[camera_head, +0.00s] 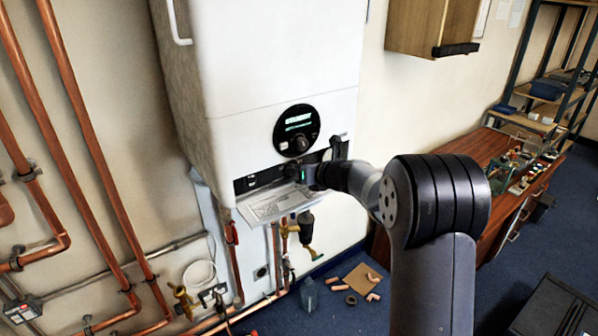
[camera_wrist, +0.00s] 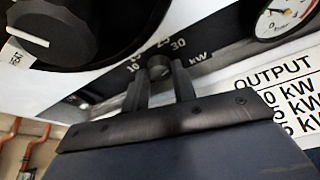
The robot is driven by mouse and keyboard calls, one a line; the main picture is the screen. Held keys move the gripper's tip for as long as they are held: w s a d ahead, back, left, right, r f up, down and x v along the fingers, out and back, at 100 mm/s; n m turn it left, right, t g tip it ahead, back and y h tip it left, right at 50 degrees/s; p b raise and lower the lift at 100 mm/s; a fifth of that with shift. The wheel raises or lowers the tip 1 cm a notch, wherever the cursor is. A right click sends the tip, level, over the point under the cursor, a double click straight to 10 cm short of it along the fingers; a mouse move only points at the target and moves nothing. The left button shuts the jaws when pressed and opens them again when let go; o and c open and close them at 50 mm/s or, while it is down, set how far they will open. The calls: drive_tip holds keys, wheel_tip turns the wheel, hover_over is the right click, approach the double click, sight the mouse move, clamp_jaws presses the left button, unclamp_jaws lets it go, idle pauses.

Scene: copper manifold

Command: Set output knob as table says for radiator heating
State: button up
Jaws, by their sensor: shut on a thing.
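The output knob (camera_wrist: 159,66) is a small dark round knob under a printed kW scale (camera_wrist: 165,52), where 10 and 30 can be read. In the wrist view my gripper (camera_wrist: 158,77) has one finger on each side of the knob and is shut on it. I cannot tell where the knob points. The table (camera_wrist: 285,95) headed OUTPUT lists kW values, partly cut off at the right edge. In the head view my gripper (camera_head: 314,175) is at the boiler's lower panel and hides the knob; the printed sheet (camera_head: 268,206) lies on a lowered flap, too small to read.
The white boiler (camera_head: 275,65) has a round display (camera_head: 297,122). A large black knob (camera_wrist: 60,35) sits left of my fingers, and a pressure gauge (camera_wrist: 287,14) at the upper right. Copper pipes (camera_head: 85,150) run along the left wall. A wooden bench (camera_head: 500,225) stands right.

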drive_tip(key=o, duration=1)
drive_tip(key=shift+d, duration=0.1)
drive_tip(key=b+v, duration=0.2)
drive_tip(key=v, duration=0.8)
drive_tip(key=shift+s, duration=0.3)
drive_tip(key=shift+d+r, duration=0.1)
drive_tip(key=shift+r, duration=0.05)
drive_tip(key=p+x, duration=0.2)
drive_tip(key=x, duration=0.9)
drive_tip(key=shift+s+d+r, duration=0.1)
drive_tip(key=shift+d, duration=0.1)
